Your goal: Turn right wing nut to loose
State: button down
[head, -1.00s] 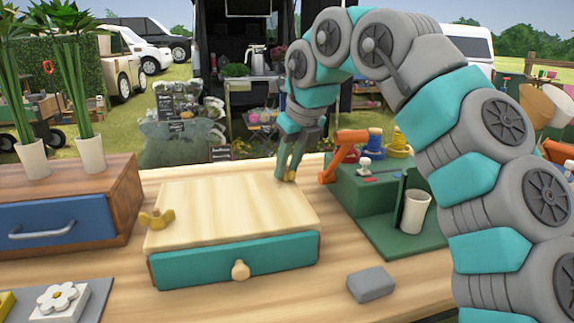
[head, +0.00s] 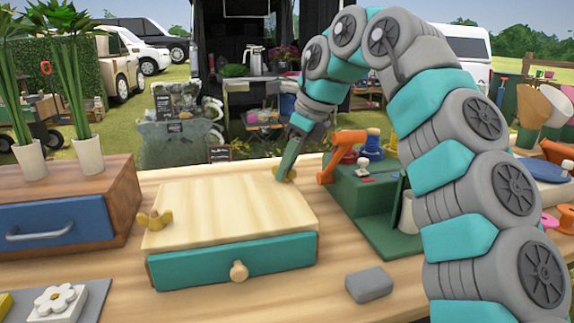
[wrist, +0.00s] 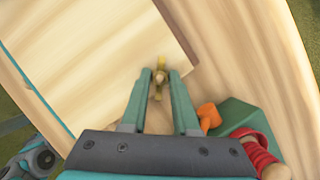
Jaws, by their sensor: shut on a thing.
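The right wing nut (wrist: 159,76) is brass-coloured and sits at the far right corner of the wooden box top. My gripper (head: 281,175) is down at this nut, its fingers (wrist: 160,80) on either side of it and shut on it. In the head view the fingers hide most of the nut. The left wing nut (head: 155,220) stands on the left side of the box lid (head: 225,205), away from my gripper. The teal drawer (head: 235,262) with a round wooden knob (head: 239,271) is closed under the lid.
A green stand (head: 375,200) with an orange handle (head: 342,152) is close to the right of my gripper. A wooden box with a blue drawer (head: 40,231) stands at the left. A grey block (head: 370,284) lies at the front right of the table.

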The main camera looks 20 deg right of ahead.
dwell(0.3)
jog(key=c, duration=0.7)
grip_release()
jog(key=shift+a+r, duration=0.1)
jog(key=shift+r, duration=0.05)
